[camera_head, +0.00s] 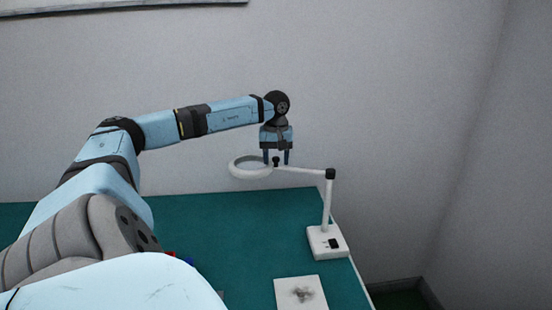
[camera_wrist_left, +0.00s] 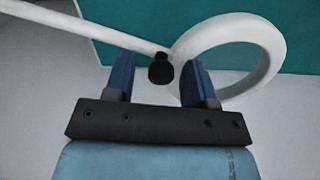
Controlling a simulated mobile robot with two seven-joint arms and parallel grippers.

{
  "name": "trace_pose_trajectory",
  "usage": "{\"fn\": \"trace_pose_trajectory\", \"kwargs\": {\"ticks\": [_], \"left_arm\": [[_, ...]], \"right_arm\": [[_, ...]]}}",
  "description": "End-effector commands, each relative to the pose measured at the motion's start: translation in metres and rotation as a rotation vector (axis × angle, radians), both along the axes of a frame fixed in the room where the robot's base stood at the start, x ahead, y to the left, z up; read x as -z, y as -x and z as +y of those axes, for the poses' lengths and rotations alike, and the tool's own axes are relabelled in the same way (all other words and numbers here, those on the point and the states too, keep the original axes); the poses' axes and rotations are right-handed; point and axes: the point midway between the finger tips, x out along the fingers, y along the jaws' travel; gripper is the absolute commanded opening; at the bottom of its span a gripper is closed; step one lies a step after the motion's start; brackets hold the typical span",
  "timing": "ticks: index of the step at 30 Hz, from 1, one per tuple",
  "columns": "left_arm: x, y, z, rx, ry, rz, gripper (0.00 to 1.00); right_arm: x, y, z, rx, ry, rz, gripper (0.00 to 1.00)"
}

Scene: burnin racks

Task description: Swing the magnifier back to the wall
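The magnifier (camera_head: 234,172) is a white ring on a thin white arm (camera_head: 302,170). The arm runs from a dark joint on an upright post down to a white base (camera_head: 326,243) at the table's right edge. The ring is over the table's far edge, close to the wall. My left gripper (camera_head: 276,160) points down at the magnifier, its blue fingers on either side of a black knob. In the left wrist view, the knob (camera_wrist_left: 161,69) is between the open fingertips (camera_wrist_left: 158,75), with gaps showing at both sides. The ring (camera_wrist_left: 268,42) is beyond the right finger. My right gripper is not visible.
The green table (camera_head: 235,225) is mostly clear in the middle. Small red and blue items are partly hidden by my arm. The grey wall (camera_head: 390,120) is close behind the gripper.

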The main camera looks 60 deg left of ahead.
Motion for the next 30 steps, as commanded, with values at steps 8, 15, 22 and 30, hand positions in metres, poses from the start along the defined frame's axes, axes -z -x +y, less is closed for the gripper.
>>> {"fn": "trace_pose_trajectory", "kwargs": {"ticks": [8,15,22,30], "left_arm": [[-0.004,0.000,-0.001,0.001,0.001,0.001,0.50],[-0.047,-0.001,-0.001,0.001,0.002,-0.003,0.50],[-0.101,-0.001,0.000,0.001,0.003,-0.005,0.50],[-0.134,-0.001,0.000,0.001,0.002,-0.001,0.50]], "right_arm": [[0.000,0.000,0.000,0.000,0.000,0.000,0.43],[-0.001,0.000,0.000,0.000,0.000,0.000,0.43],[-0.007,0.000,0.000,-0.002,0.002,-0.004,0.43],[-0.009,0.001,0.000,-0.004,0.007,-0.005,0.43]]}}
